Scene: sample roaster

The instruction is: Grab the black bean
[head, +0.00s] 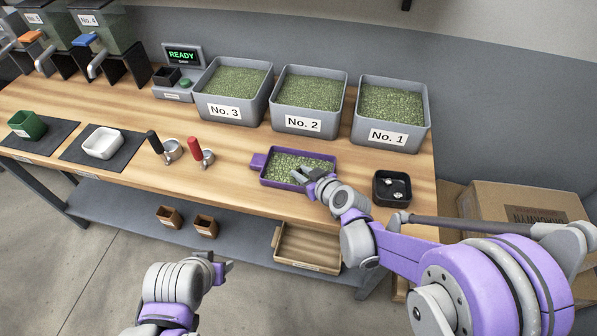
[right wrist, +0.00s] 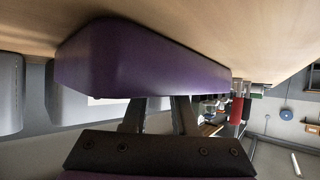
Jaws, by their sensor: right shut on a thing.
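The purple tray (head: 263,178) of green beans (head: 285,165) lies on the bench below the bins. My right gripper (head: 301,177) has its fingertips down in the tray among the beans, near its right half. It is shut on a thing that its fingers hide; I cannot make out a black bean. In the right wrist view the tray's purple outer wall (right wrist: 150,60) covers the fingertips. My left gripper (head: 224,268) hangs low in front of the bench, away from the tray; its jaw gap is unclear.
Bins No. 3 (head: 233,120), No. 2 (head: 305,129) and No. 1 (head: 385,147), full of green beans, stand behind the tray. A black square dish (head: 378,194) sits to its right. Red-handled (head: 195,152) and black-handled (head: 155,143) scoops lie left. A wooden tray (head: 290,262) is below.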

